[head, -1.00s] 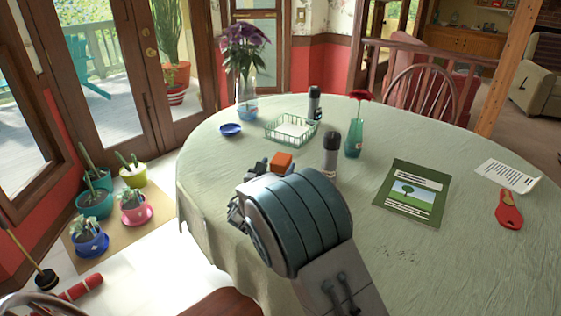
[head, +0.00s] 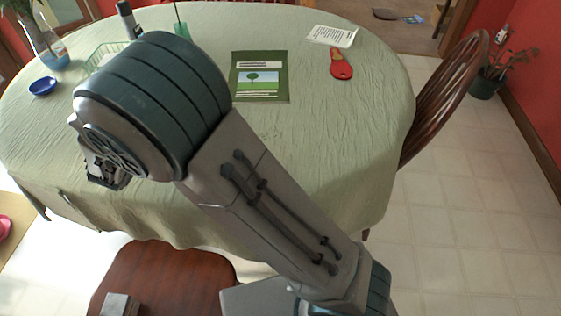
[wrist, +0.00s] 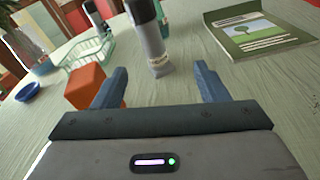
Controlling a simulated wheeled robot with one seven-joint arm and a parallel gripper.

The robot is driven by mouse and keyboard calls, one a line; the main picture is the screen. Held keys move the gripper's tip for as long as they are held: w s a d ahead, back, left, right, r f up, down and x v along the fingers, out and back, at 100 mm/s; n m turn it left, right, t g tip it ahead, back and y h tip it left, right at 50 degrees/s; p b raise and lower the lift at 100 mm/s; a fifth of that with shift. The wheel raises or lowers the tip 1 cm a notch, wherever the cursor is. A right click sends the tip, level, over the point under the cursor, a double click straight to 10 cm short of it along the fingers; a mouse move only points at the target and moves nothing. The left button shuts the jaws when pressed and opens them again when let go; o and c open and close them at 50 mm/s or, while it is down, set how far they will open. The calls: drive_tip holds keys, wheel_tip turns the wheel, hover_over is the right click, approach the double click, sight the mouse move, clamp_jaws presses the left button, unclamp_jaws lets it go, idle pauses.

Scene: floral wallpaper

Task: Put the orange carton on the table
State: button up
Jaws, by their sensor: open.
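The orange carton (wrist: 85,86) stands on the pale green cloth of the table (wrist: 262,78) in the wrist view. It is just left of my left finger, outside the jaws, and that finger overlaps its right edge in the picture. I cannot tell whether they touch. My gripper (wrist: 160,78) is open, with nothing between its fingers. In the head view my gripper (head: 104,172) shows only partly at the table's near left edge, and my arm hides the carton.
A dark-topped grinder (wrist: 150,38) stands beyond my fingers. A green wire basket (wrist: 88,54), a blue dish (wrist: 26,92) and a green book (wrist: 258,34) are around it. A red object (head: 341,66) and paper (head: 331,36) lie farther right. A wooden chair (head: 440,95) stands at the right edge.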

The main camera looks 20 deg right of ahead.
drive_tip(key=s+d+m+g+h, duration=0.1)
drive_tip(key=s+d+m+g, duration=0.15)
drive_tip(key=d+m, duration=0.4)
drive_tip(key=s+d+m+g+h, duration=0.2)
drive_tip(key=d+m+g, duration=0.15)
drive_tip(key=d, duration=0.65)
drive_tip(key=s+d+m+g+h, duration=0.1)
drive_tip(key=s+d+m+g, duration=0.25)
drive_tip(key=d, duration=0.55)
drive_tip(key=s+d+m+g+y, duration=0.2)
drive_tip(key=s+m+y, duration=0.2)
drive_tip(key=s+m, duration=0.4)
drive_tip(key=s+d+f+m+g+y, duration=0.1)
drive_tip(key=s+d+m+g+y, duration=0.1)
drive_tip(key=s+m, duration=0.7)
drive_tip(key=shift+s+d+y, duration=0.45)
drive_tip(key=shift+s+y, duration=0.35)
drive_tip(key=shift+y, duration=0.3)
drive_tip(key=shift+f+m+g, duration=0.1)
drive_tip(key=shift+m+g, duration=0.15)
